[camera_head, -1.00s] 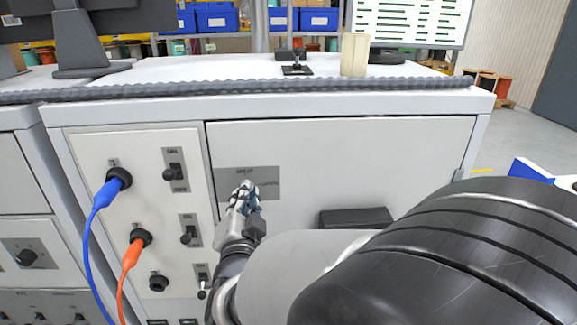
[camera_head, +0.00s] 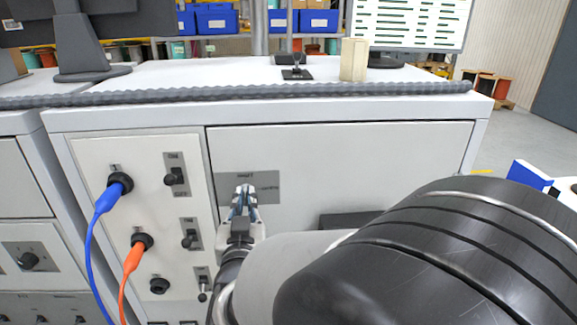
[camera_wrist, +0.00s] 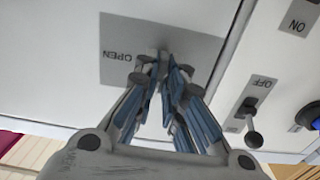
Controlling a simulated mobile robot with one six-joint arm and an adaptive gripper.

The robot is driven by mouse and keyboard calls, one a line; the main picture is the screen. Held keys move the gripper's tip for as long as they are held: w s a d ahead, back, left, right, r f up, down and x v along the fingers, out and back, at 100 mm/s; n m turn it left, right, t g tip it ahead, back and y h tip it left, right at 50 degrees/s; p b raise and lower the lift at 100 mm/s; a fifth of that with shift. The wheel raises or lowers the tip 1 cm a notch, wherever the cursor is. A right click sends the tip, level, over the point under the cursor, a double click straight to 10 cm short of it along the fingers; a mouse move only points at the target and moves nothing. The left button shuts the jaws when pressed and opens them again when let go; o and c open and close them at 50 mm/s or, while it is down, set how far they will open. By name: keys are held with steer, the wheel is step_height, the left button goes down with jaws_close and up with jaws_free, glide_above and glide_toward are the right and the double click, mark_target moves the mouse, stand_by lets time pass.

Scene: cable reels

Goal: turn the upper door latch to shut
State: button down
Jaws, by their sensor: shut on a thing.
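The upper door latch sits on a grey label plate (camera_head: 266,184) on the cabinet door (camera_head: 370,160). In the wrist view the plate (camera_wrist: 118,72) shows upside down, with the word OPEN readable on its left. My gripper (camera_head: 246,188) is at the left part of the plate, its fingers pointing at the door. In the wrist view my gripper (camera_wrist: 163,62) is closed around the latch; only a small grey bit of the latch (camera_wrist: 163,49) shows between the fingertips. The fingers hide most of the latch, so its exact angle is unclear.
Left of the door is a panel with toggle switches (camera_head: 175,178), a blue plug (camera_head: 114,190) and an orange plug (camera_head: 138,248) with hanging cables. A dark block (camera_head: 349,220) on the door lies right of my gripper, partly hidden by my arm.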

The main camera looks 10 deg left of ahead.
steer(key=shift+r+n, duration=0.1)
steer(key=shift+n, duration=0.2)
steer(key=c, duration=1.7)
jaws_free()
steer(key=v, duration=1.2)
